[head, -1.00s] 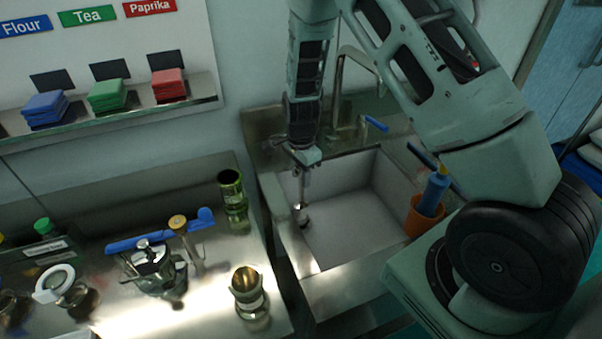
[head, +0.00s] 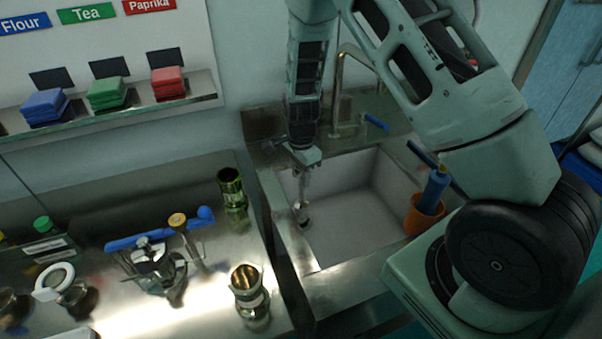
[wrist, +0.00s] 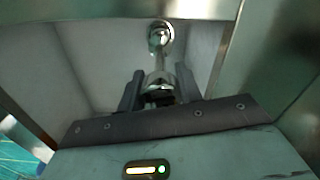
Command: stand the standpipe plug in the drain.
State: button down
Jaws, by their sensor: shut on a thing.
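The standpipe plug (head: 304,190) is a slim shiny metal pipe with a wider lower end. My gripper (head: 305,166) is shut on its upper part and holds it roughly upright inside the sink (head: 350,225), near the left wall. In the wrist view the plug (wrist: 158,62) runs away from between the fingers of my gripper (wrist: 158,88) to a round shiny end. A dark spot shows at its foot in the head view. The drain is not clearly seen; I cannot tell whether the plug's end is in it.
An orange pot (head: 421,215) with a blue-handled tool stands at the sink's right side. A faucet (head: 342,95) with a blue lever stands behind the basin. The left counter (head: 110,200) holds metal cups and a blue-handled tool. The basin's middle is clear.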

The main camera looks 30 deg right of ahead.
jog(key=shift+f, duration=0.2)
dwell(0.4)
jog(key=c, duration=0.9)
grip_release()
notch_tip(320, 180, up, 18)
jog(key=shift+f+b, duration=0.25)
jog(key=shift+b, duration=0.6)
jog(key=s+a+r+n+y, duration=0.1)
jog(key=s+a+r+n, duration=0.2)
jog(key=s+a+n, duration=1.3)
jog(key=s+n, duration=0.2)
jog(key=s, duration=0.1)
jog(key=s+a+n, duration=0.2)
jog(key=s+n, duration=0.2)
jog(key=s, duration=0.1)
jog(key=s+a+n, duration=0.2)
jog(key=s+n, duration=0.1)
jog(key=s, duration=0.1)
jog(key=shift+s+r, duration=0.2)
jog(key=shift+s, duration=0.15)
